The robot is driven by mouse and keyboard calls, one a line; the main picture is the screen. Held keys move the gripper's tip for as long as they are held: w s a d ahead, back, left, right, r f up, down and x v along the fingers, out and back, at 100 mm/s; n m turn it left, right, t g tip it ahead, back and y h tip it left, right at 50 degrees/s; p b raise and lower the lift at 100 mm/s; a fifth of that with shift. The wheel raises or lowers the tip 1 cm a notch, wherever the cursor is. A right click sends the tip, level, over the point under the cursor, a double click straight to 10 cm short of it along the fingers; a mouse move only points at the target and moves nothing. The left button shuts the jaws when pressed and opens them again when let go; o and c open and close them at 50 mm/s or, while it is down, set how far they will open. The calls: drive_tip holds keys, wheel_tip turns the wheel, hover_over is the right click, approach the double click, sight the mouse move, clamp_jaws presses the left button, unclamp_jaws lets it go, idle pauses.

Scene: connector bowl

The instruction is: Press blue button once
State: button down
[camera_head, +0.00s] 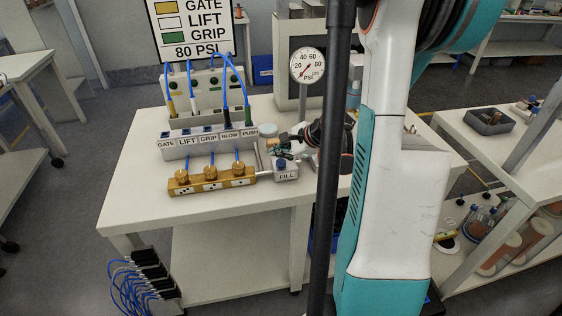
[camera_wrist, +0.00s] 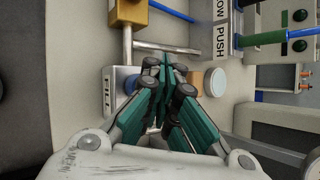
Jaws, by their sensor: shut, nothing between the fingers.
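The blue button (camera_head: 281,163) sits on top of a small white box (camera_head: 286,173) labelled FILL, at the front right of the table's equipment. In the wrist view the blue button (camera_wrist: 131,84) shows just left of my fingers, on the FILL box (camera_wrist: 109,92), partly covered by a finger. My gripper (camera_head: 284,148) is just behind the button in the head view; its teal fingers also show in the wrist view (camera_wrist: 167,80). The fingers are shut with nothing between them. I cannot tell whether a fingertip touches the button or its box.
A grey block (camera_head: 207,142) labelled GATE, LIFT, GRIP, BLOW and PUSH stands left of the button. A brass manifold (camera_head: 212,184) with several knobs lies in front. A pressure gauge (camera_head: 308,65) stands behind.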

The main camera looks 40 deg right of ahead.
sight(280, 163)
drive_tip(key=shift+f, duration=0.15)
idle(0.3)
drive_tip(key=shift+f+b, duration=0.25)
drive_tip(key=shift+b, duration=0.25)
drive_tip(key=shift+f+b, duration=0.45)
drive_tip(key=shift+f, duration=0.1)
idle(0.5)
drive_tip(key=shift+r, duration=0.1)
drive_tip(key=shift+r+p, duration=0.65)
drive_tip(key=shift+r, duration=0.25)
drive_tip(key=shift+r+p, duration=1.85)
drive_tip(key=shift+r, duration=0.65)
